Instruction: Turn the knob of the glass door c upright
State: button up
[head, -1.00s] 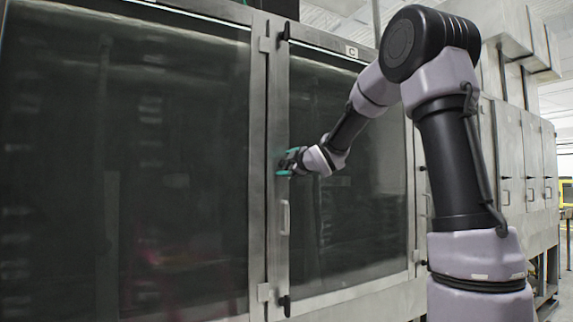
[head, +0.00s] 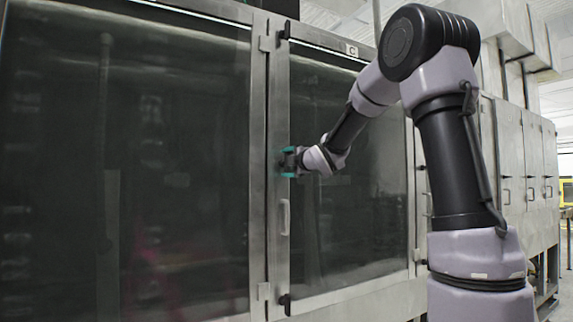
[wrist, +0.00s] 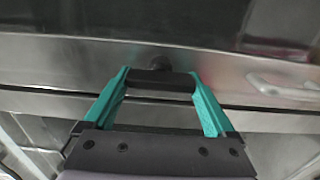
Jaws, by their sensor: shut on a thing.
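The glass door c (head: 345,190) stands shut behind its metal frame, with a "C" label (head: 352,50) at its top. My gripper (head: 289,162) is at the left frame of this door, above the door's handle. In the wrist view, the teal fingers of my gripper (wrist: 160,80) are shut on the ends of a black knob (wrist: 160,84). The knob's bar runs along the door frame, about in line with it, so it looks upright. In the head view my fingers hide most of the knob.
The door's metal handle (head: 285,217) is below my gripper and also shows in the wrist view (wrist: 285,88). Black knobs sit at the frame's top (head: 285,30) and bottom (head: 285,304). Another large glass panel (head: 120,170) is to the left.

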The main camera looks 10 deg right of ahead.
jog(key=o, duration=1.1)
jog(key=shift+c, duration=0.2)
jog(key=v, duration=1)
jog(key=shift+s+d, duration=0.15)
jog(key=shift+s, duration=0.25)
